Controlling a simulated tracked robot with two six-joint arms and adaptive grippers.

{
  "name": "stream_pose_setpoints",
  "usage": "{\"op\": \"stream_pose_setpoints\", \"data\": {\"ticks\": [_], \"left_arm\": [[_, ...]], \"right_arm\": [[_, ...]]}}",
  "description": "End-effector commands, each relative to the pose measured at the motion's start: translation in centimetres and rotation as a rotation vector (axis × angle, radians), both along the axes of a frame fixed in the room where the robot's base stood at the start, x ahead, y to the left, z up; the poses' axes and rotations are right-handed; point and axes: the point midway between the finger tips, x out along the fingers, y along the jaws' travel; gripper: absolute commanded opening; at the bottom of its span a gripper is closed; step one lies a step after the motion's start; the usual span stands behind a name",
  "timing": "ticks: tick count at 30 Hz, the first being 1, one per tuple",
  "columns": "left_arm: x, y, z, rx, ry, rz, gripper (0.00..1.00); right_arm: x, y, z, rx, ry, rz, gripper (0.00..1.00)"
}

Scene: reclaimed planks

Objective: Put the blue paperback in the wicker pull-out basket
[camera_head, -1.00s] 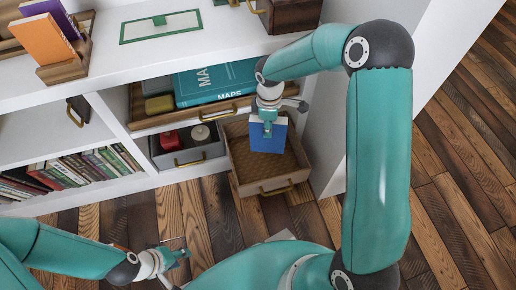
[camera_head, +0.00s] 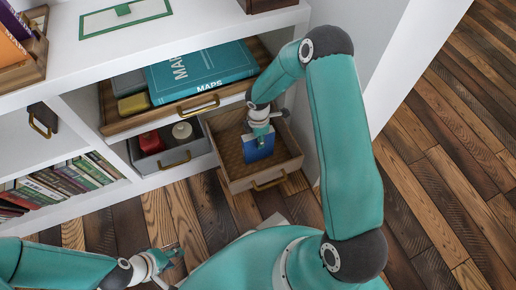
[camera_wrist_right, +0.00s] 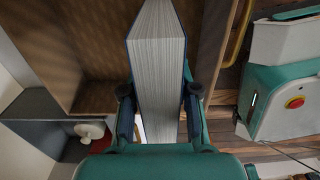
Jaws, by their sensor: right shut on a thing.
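The blue paperback (camera_head: 259,149) is upright in the head view, its lower part within the outline of the wicker pull-out basket (camera_head: 268,182). My right gripper (camera_head: 260,132) is shut on its top edge. In the right wrist view the book's white page block (camera_wrist_right: 158,75) stands between the two fingers of my right gripper (camera_wrist_right: 160,110). I cannot tell whether the book touches the basket floor. The basket is pulled out and shows no other object inside. My left gripper (camera_head: 172,262) is low at the front, away from the book; its fingers look apart and empty.
A grey bin (camera_head: 190,154) with a red item and a pale round item is left of the basket. Above it, an open drawer (camera_head: 120,127) holds a large MAPS book (camera_head: 203,72). A white side panel (camera_head: 345,60) stands right of the basket.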

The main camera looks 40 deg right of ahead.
Motion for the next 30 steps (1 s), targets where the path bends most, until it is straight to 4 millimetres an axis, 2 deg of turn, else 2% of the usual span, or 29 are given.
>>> {"op": "stream_pose_setpoints", "data": {"ticks": [7, 14, 25, 26, 30], "left_arm": [[0.0, 0.0, -0.8, 0.0, 0.0, 0.0, 0.4], [0.0, 0.0, -2.1, 0.0, 0.0, 0.0, 0.4], [0.0, 0.0, -2.2, 0.0, 0.0, 0.0, 0.4], [0.0, 0.0, -2.2, 0.0, 0.0, 0.0, 0.4], [0.0, 0.0, -2.1, 0.0, 0.0, 0.0, 0.4]], "right_arm": [[0.1, 0.0, -1.8, 0.0, -0.001, -0.002, 0.0], [0.0, 0.0, -5.0, 0.0, -0.001, -0.002, 0.0], [0.1, 0.0, -5.4, 0.0, -0.002, -0.001, 0.0], [0.0, 0.0, -5.4, 0.0, -0.001, -0.001, 0.34], [0.0, 0.0, -5.3, 0.0, -0.001, -0.001, 0.56]]}}
